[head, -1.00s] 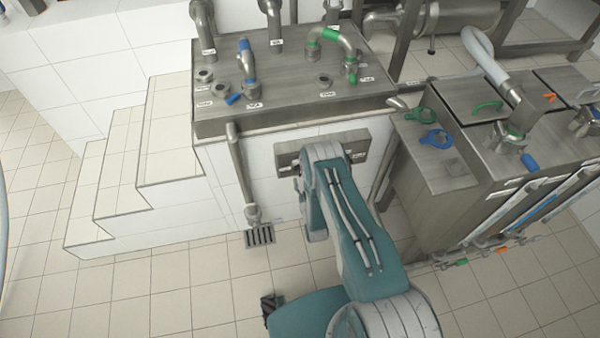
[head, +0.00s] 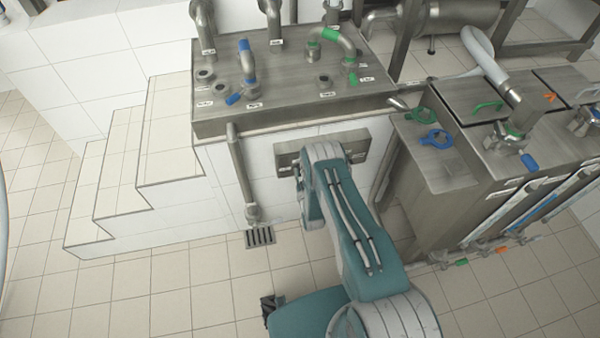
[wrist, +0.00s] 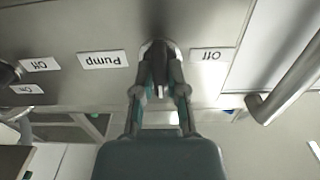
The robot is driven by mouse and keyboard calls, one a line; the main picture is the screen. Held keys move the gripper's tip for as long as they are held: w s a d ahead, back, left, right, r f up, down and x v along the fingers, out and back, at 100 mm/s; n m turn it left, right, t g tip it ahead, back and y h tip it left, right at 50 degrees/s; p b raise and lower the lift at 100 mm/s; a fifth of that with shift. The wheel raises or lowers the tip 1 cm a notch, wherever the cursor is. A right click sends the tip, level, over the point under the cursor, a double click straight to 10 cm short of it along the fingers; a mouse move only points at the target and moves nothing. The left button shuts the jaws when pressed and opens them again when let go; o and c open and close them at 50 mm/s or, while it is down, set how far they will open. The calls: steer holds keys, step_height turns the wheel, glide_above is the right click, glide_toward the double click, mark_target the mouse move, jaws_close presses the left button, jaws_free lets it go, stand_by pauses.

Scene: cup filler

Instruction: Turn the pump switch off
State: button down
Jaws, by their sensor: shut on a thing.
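The pump switch (wrist: 153,47) is a round knob on a steel panel in the wrist view, beside an upside-down "Pump" label (wrist: 102,60) and an "Off" label (wrist: 212,55). My gripper (wrist: 161,65) is shut on its dark handle, and the fingers hide part of it. The handle looks lined up with the fingers; its exact setting is hard to tell. In the head view the steel switch panel (head: 355,142) is on the white tiled wall, and my arm hides its middle and the gripper.
Another knob (wrist: 8,73) sits near "Off" and "On" labels at the left of the wrist view. A steel pipe (wrist: 285,85) is at its right. In the head view, a steel counter (head: 290,90) with pipes is above the panel, and a steel cabinet (head: 430,205) stands close to the right.

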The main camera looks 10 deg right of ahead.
steer(key=shift+n, duration=0.3)
steer(key=n, duration=0.3)
steer(key=shift+a+n, duration=0.15)
steer(key=shift+n, duration=0.15)
steer(key=n, duration=0.4)
steer(key=shift+a+n, duration=0.1)
steer(key=shift+n, duration=0.2)
steer(key=n, duration=0.4)
steer(key=shift+f+n, duration=0.15)
steer(key=shift+n, duration=0.15)
steer(key=shift+a+f+n, duration=0.1)
steer(key=shift+f+n, duration=0.05)
steer(key=shift+n, duration=2.15)
steer(key=shift+s, duration=0.1)
steer(key=c, duration=0.7)
jaws_free()
steer(key=shift+f, duration=0.1)
steer(key=shift+a, duration=0.1)
